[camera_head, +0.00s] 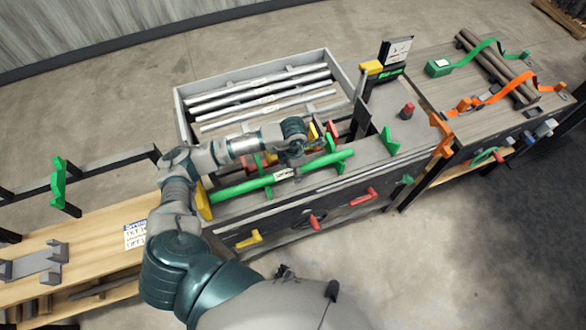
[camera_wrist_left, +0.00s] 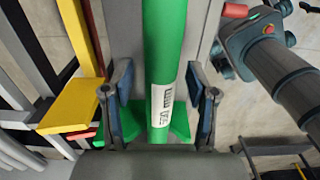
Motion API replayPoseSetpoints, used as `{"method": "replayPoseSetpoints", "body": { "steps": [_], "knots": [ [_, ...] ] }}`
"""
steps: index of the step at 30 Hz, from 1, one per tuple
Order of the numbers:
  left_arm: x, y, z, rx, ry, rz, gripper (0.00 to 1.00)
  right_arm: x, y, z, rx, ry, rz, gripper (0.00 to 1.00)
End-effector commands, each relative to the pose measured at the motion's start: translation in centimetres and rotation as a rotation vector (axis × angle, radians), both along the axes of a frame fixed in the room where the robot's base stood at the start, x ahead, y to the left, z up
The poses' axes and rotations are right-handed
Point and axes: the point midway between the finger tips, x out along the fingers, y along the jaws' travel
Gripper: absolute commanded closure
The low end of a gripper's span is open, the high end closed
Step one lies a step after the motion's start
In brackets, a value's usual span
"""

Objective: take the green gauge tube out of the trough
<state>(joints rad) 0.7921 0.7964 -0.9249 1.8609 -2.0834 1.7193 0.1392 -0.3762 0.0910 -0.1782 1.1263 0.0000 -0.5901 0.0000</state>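The green gauge tube (camera_head: 235,188) lies along the front of the grey workbench, across small green supports, with a white label near its middle. It runs up the middle of the left wrist view (camera_wrist_left: 165,45), where its printed label also shows. My left gripper (camera_head: 295,152) is over the tube near the label. In the left wrist view its two fingers (camera_wrist_left: 160,100) stand open on either side of the tube, with a gap visible on each side. A green support (camera_wrist_left: 180,122) shows behind the fingers. My right gripper is not in view.
A grey tray (camera_head: 180,112) with several metal bars lies behind the tube. Yellow and red clamps sit near it; a yellow piece (camera_wrist_left: 65,117) is left of the fingers. A red knob (camera_head: 407,110) and green bracket (camera_head: 388,142) stand to the right.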

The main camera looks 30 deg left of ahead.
Motion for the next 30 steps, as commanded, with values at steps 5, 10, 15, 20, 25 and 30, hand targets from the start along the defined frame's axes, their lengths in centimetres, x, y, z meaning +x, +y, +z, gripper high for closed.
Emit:
{"method": "replayPoseSetpoints", "body": {
  "steps": [5,10,15,20,25,30],
  "knots": [
    [-0.1,0.0,0.1,-0.001,-0.001,-0.001,0.39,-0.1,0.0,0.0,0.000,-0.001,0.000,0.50],
    [0.0,0.0,0.7,-0.001,-0.003,-0.001,0.39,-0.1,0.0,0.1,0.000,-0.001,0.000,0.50],
    [0.1,0.0,3.5,0.000,-0.006,-0.001,0.39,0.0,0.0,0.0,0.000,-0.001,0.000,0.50],
    [0.2,0.0,7.2,-0.001,-0.006,-0.001,0.39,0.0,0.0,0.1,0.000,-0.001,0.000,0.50],
    [0.2,0.1,10.3,0.000,-0.004,-0.001,0.39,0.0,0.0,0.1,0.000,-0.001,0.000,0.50],
    [0.2,0.1,11.8,-0.001,-0.002,-0.001,0.39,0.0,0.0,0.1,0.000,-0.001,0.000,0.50]
  ]
}}
